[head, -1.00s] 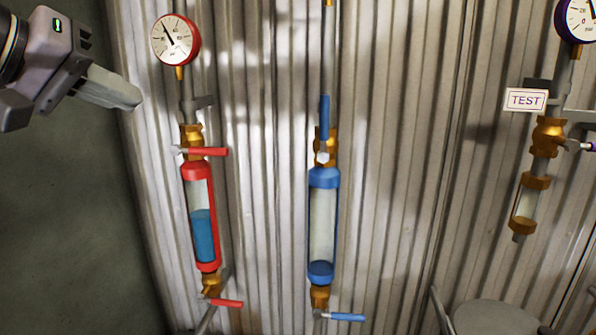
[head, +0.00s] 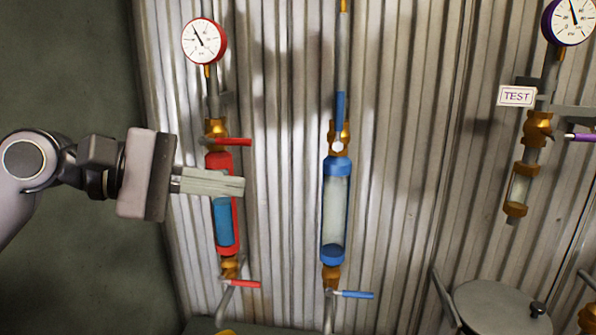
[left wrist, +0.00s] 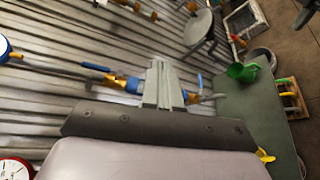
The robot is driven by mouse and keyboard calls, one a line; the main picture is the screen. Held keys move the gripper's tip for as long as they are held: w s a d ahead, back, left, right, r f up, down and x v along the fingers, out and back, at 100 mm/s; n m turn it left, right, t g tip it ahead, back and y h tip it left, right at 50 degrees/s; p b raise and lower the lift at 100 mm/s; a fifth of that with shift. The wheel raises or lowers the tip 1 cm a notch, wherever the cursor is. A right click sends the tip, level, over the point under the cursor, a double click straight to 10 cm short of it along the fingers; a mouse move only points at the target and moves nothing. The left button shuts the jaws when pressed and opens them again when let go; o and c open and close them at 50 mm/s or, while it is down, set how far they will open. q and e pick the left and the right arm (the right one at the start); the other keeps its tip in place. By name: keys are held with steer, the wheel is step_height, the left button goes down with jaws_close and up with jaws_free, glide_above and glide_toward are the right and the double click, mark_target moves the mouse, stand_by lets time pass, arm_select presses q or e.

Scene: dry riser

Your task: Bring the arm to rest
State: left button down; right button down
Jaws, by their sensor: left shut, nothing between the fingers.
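My left gripper (head: 240,186) is shut and empty in the head view. Its fingers hang in front of the red-framed sight glass (head: 224,222), which holds blue liquid, and hide part of it; whether they touch cannot be told. In the left wrist view the shut fingers (left wrist: 160,85) point up the picture, overlapping the blue sight glass (left wrist: 133,85). In the head view the blue sight glass (head: 335,210) stands upright to the right, apart from the gripper. My right gripper is in neither view.
A red gauge (head: 204,41) and red levers (head: 233,142) are near the arm. Further right are a blue lever (head: 340,115), a TEST tag (head: 516,96), a purple gauge (head: 570,20) and a round grey lid (head: 500,308). The left wrist view shows a green cup (left wrist: 243,72) on a grey-green surface (left wrist: 250,115).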

arm_select(q)
steer(key=w+a+f+m+t+y, duration=0.1)
steer(key=a+f+m+t+y, duration=0.15)
steer(key=f+m+t, duration=0.8)
steer(key=w+a+f+m+t+y, duration=0.1)
steer(key=a+f+m+t, duration=0.25)
steer(key=f+m, duration=1.25)
steer(key=s+a+f+n+g+y, duration=0.2)
steer(key=s+f+n+g+y, duration=0.2)
steer(key=s+f+n, duration=0.4)
steer(key=s+a+f+n+g+y, duration=0.3)
steer(key=s+f+n, duration=0.6)
steer(key=f, duration=0.7)
steer(key=shift+s+f+g+y, duration=0.15)
steer(key=shift+s+g+y, duration=0.35)
steer(key=shift+s+y, duration=0.35)
